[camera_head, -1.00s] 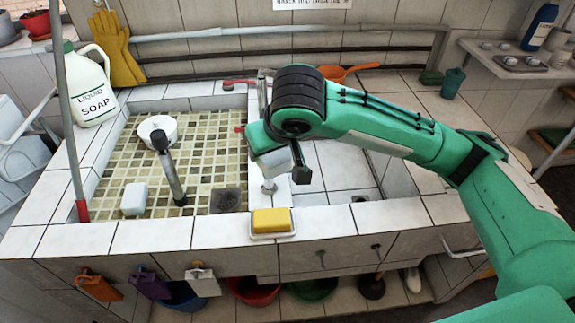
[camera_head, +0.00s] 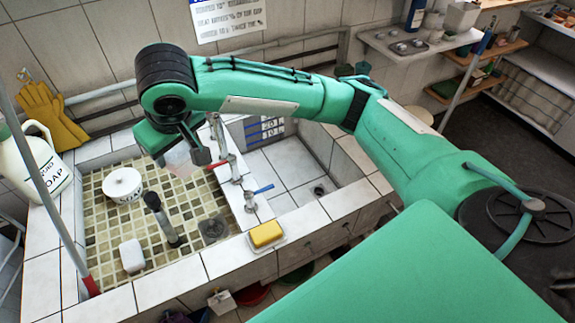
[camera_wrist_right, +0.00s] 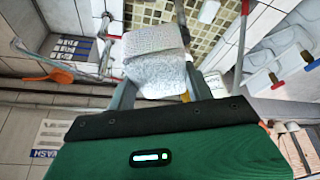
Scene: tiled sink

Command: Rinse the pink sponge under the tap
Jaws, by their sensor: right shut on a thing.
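My right gripper (camera_head: 180,148) hangs over the left, mosaic-tiled basin (camera_head: 105,230), just left of the tap. It is shut on a pale, whitish-pink block, the sponge (camera_head: 179,160). In the wrist view the sponge (camera_wrist_right: 157,70) sits between the two fingers of the right gripper (camera_wrist_right: 158,82), and its surface looks grainy. The metal tap (camera_head: 216,130) stands on the divider between the basins, partly behind the gripper. It has a red lever (camera_head: 217,165). I cannot make out running water. My left gripper is not in view.
A white bowl (camera_head: 122,184), a white block (camera_head: 132,255) and an upright black-topped pipe (camera_head: 160,215) stand in the left basin. A blue lever (camera_head: 262,189) is on the divider. A yellow sponge (camera_head: 266,233) lies on the front rim. The right basin (camera_head: 290,165) looks clear.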

